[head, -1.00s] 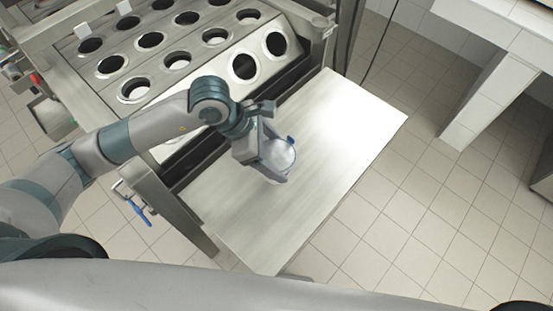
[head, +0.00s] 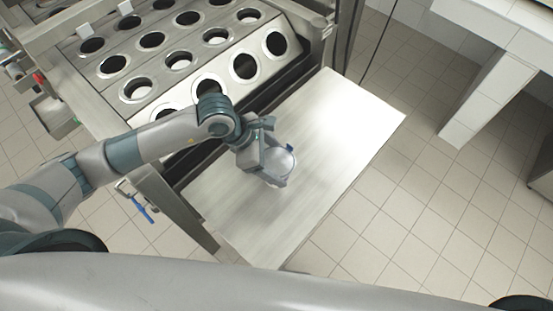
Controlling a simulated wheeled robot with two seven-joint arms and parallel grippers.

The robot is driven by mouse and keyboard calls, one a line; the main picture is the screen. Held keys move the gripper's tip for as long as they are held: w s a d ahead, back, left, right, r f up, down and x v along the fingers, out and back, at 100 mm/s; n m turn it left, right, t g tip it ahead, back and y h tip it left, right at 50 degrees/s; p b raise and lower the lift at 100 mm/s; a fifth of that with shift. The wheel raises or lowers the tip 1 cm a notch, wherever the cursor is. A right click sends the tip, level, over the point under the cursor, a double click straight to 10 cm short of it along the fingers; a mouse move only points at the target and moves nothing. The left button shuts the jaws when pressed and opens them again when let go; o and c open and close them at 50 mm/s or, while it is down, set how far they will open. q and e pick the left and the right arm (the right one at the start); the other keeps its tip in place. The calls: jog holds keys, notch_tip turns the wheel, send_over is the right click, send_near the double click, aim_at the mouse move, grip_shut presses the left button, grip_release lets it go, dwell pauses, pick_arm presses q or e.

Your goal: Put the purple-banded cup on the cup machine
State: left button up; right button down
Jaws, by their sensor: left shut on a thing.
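My left gripper (head: 273,163) is over the metal table and shut on a pale, whitish cup (head: 281,160). The cup's round top faces up toward the camera. No purple band can be made out on it, and its lower part is partly hidden by the gripper. I cannot tell whether the cup touches the table. The cup machine (head: 115,50) stands behind and to the left, with rows of round holes in its metal plates. The front plate is tilted, and my left arm covers part of it. My right gripper is not in view.
The steel table (head: 335,110) in front of the machine is bare apart from the held cup. A blue-handled lever (head: 141,208) sticks out at the machine's lower left. A white tiled counter (head: 485,85) stands at the right, with open tiled floor between.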

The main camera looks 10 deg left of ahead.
pick_arm(q)
jog(key=shift+f, duration=0.1)
jog(key=o, duration=1.4)
jog(key=shift+c, duration=0.2)
jog(key=shift+a+r, duration=0.25)
jog(key=shift+r, duration=0.35)
jog(key=b+v, duration=0.3)
jog(key=v, duration=0.8)
jog(key=shift+f, duration=0.1)
